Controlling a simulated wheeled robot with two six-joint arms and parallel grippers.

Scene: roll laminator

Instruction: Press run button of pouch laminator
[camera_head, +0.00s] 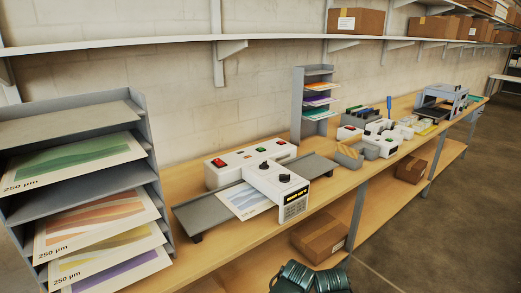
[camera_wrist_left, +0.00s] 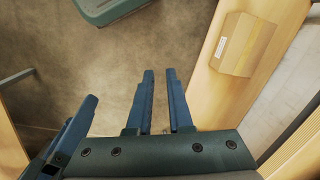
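The white laminator (camera_head: 252,158) stands on the wooden bench in the head view. It has a red switch (camera_head: 218,162) at its left, a small red part (camera_head: 281,143) at its back right, a dark green-topped control (camera_head: 264,166), a black knob (camera_head: 284,178) and a lit yellow display on its front block. A printed sheet (camera_head: 240,198) lies at its near side. My left gripper (camera_wrist_left: 160,72) shows in the left wrist view with its two blue fingers apart and nothing between them, over the floor, away from the laminator. A third blue finger at left may be my right gripper's.
A grey rack (camera_head: 72,192) with several printed sheets stands at left. Another grey rack (camera_head: 315,127) and small white devices (camera_head: 380,143) stand farther along the bench. Cardboard boxes sit on the lower shelf (camera_head: 260,264). One box (camera_wrist_left: 245,45) shows in the wrist view. Open floor lies at right.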

